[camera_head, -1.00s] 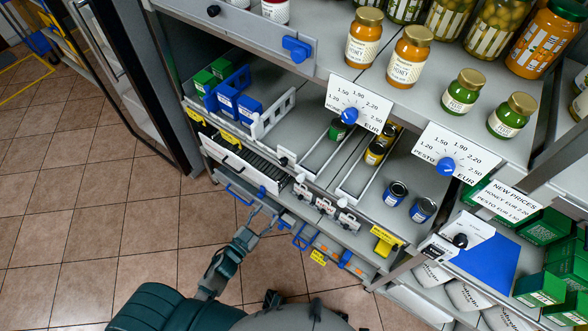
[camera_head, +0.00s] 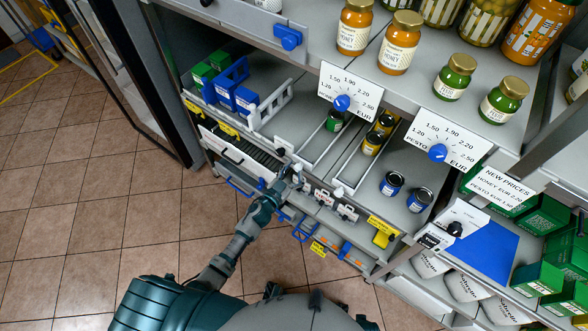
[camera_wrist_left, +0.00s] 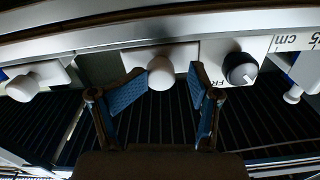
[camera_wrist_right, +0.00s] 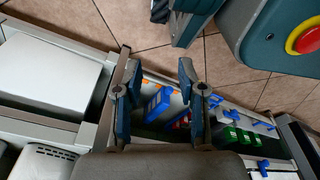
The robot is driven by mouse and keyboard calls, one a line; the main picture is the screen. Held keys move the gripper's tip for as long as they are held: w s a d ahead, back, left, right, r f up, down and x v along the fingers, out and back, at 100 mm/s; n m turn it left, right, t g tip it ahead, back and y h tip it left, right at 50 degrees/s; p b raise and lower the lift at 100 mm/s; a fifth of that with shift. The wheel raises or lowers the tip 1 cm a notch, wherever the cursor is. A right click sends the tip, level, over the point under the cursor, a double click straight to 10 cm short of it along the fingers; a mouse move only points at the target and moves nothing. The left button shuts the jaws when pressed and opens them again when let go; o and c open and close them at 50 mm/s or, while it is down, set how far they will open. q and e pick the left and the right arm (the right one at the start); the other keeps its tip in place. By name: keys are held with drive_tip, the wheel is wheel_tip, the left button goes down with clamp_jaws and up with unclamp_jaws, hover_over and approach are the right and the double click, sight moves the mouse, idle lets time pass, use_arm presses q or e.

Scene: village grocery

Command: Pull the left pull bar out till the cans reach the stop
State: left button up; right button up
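The shelf bay holds two narrow channels with white side frames. A dark can with a green lid (camera_head: 335,121) stands in the left channel and yellow cans (camera_head: 371,143) in the right one. The left pull bar's white knob (camera_head: 280,152) appears at the shelf's front edge, just beside my left gripper (camera_head: 291,173). In the left wrist view my left gripper (camera_wrist_left: 160,92) is open. Its blue-padded fingers appear either side of a white knob (camera_wrist_left: 160,74); I cannot tell if they touch it. My right gripper (camera_wrist_right: 157,88) is open and empty, outside the head view.
White knobbed boxes (camera_head: 323,197) line the shelf front right of my left gripper. Two blue cans (camera_head: 391,184) stand to the right. Price dials (camera_head: 350,92) and honey jars (camera_head: 398,45) are above. Blue handles (camera_head: 304,229) hang below. Tiled floor (camera_head: 130,215) is clear at left.

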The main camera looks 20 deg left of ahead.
use_arm(q)
drive_tip(key=shift+w+d+r, duration=0.1)
drive_tip(key=shift+w+d, duration=0.1)
drive_tip(key=shift+d, duration=0.25)
drive_tip(key=shift+w+d+r, duration=0.1)
drive_tip(key=shift+w+d, duration=0.1)
drive_tip(key=shift+d, duration=0.25)
drive_tip(key=shift+a, duration=0.25)
drive_tip(key=shift+s+a+f, duration=0.1)
drive_tip(key=shift+a, duration=0.95)
clamp_jaws()
drive_tip(key=shift+d, duration=0.25)
drive_tip(key=shift+s+p, duration=0.4)
drive_tip(key=shift+s, duration=0.25)
drive_tip(key=p+v, duration=0.6)
drive_tip(key=v, duration=2)
drive_tip(key=shift+s+a+r+p, duration=0.2)
drive_tip(key=shift+s+r+p, duration=0.05)
drive_tip(key=shift+s+p, duration=0.1)
use_arm(e)
drive_tip(key=s+d+f, duration=0.2)
drive_tip(key=s+d, duration=0.2)
drive_tip(key=s, duration=0.8)
drive_tip(key=shift+s+g, duration=0.3)
drive_tip(key=shift+s, duration=0.1)
drive_tip(key=shift+f, duration=0.15)
